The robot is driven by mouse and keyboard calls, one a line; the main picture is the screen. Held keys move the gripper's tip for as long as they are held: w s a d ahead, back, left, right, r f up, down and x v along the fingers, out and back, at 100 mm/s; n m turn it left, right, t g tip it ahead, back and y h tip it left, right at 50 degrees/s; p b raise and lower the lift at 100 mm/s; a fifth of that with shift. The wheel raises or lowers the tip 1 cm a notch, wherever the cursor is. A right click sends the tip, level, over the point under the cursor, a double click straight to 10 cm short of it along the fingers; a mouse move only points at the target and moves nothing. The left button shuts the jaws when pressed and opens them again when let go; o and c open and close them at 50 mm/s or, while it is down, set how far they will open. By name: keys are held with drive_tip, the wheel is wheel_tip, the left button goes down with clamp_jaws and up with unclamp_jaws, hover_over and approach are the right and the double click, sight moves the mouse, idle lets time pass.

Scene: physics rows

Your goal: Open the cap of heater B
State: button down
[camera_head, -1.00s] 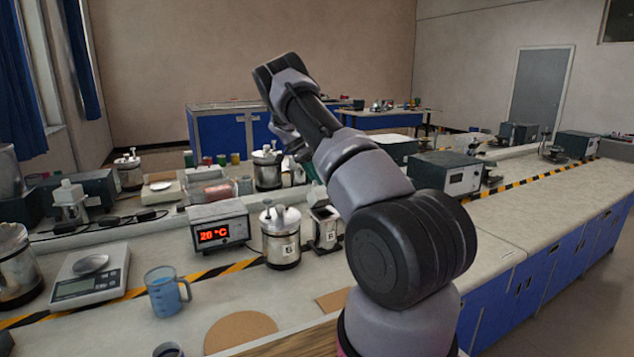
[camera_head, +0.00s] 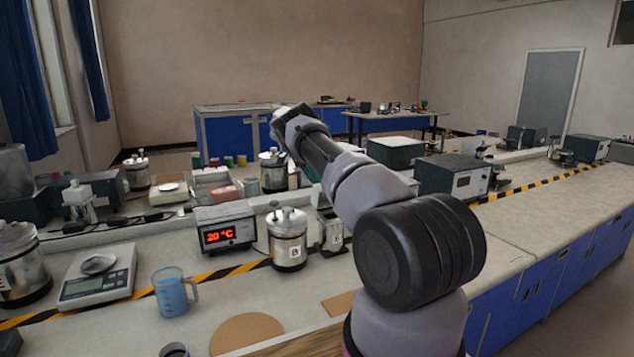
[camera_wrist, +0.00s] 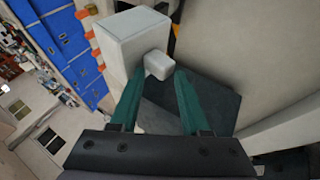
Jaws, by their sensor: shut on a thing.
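The metal canister marked B (camera_head: 287,248), which I take for heater B, stands right of the display box. Its pale cap (camera_head: 287,219) with small knobs sits on top. My gripper (camera_wrist: 159,78) shows two green fingers in the wrist view, shut around a small white knob (camera_wrist: 159,64) on a pale block (camera_wrist: 135,32). I cannot tell which item in the head view this block is. In the head view my arm reaches away past the right of canister B, and its fingers are hidden behind the wrist.
The display box (camera_head: 226,227) reads 20 °C. A small labelled device (camera_head: 331,232) stands close right of canister B. A balance (camera_head: 98,272) and blue beaker (camera_head: 172,290) are left in front. A round cork mat (camera_head: 246,333) lies near the front edge.

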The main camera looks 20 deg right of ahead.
drive_tip(key=shift+s+a+f, duration=0.1)
drive_tip(key=shift+s+f, duration=0.15)
drive_tip(key=shift+f, duration=0.4)
drive_tip(key=shift+s+f, duration=0.2)
drive_tip(key=shift+f, duration=0.4)
drive_tip(key=c, duration=0.6)
unclamp_jaws()
drive_tip(key=shift+c, duration=0.2)
wheel_tip(320, 180, up, 12)
drive_tip(key=w, duration=0.1)
drive_tip(key=shift+r, duration=0.2)
